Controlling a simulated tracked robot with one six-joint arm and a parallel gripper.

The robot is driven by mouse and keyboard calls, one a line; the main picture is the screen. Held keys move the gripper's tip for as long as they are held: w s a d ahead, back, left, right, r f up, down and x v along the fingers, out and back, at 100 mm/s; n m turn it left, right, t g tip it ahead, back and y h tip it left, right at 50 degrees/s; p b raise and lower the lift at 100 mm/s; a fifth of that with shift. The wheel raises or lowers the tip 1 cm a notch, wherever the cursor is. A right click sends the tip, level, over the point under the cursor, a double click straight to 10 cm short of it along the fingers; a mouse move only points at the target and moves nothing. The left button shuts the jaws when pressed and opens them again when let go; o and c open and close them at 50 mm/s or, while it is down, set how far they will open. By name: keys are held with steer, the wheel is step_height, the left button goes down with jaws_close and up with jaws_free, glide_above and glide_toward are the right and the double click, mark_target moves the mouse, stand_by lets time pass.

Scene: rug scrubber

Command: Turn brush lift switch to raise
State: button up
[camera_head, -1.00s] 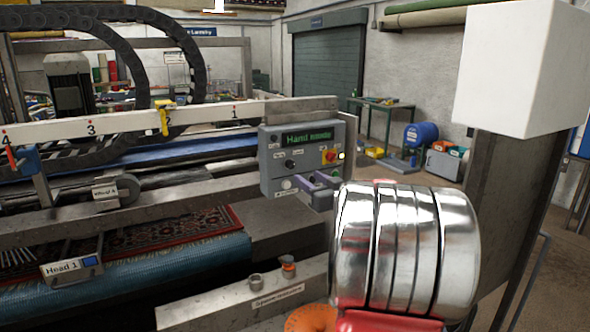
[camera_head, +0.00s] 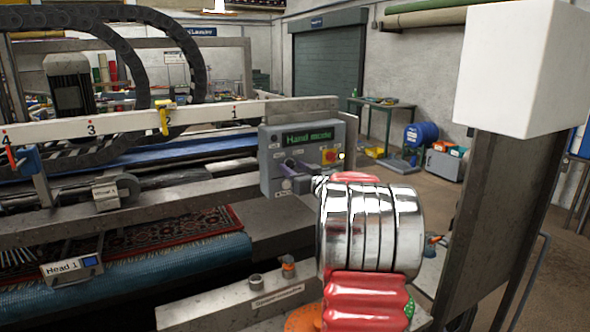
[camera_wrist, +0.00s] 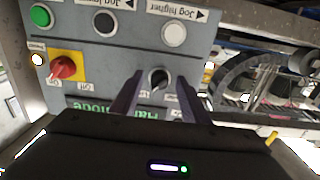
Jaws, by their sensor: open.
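The grey control panel (camera_head: 268,178) stands at the end of the machine; its green display (camera_head: 307,138) reads "Hand mode". In the wrist view the panel appears upside down. There a black rotary switch with a light pointer (camera_wrist: 158,77) sits between the fingers of my gripper (camera_wrist: 158,88). The fingers are open, one on each side of it; I cannot tell whether they touch it. The small labels beside it are unreadable, so I cannot confirm it is the brush lift switch. In the head view my gripper (camera_head: 296,182) is at the panel, partly hidden by my arm.
A red rotary switch (camera_wrist: 62,68) on a yellow plate is beside the black one. Green (camera_wrist: 41,15), black (camera_wrist: 104,20) and white (camera_wrist: 174,34) buttons line the panel's other edge. A rug (camera_head: 150,240) lies on the machine bed. A small post with an orange top (camera_head: 288,266) stands below.

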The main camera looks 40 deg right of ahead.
steer(key=c, duration=1.1)
steer(key=shift+o, duration=0.2)
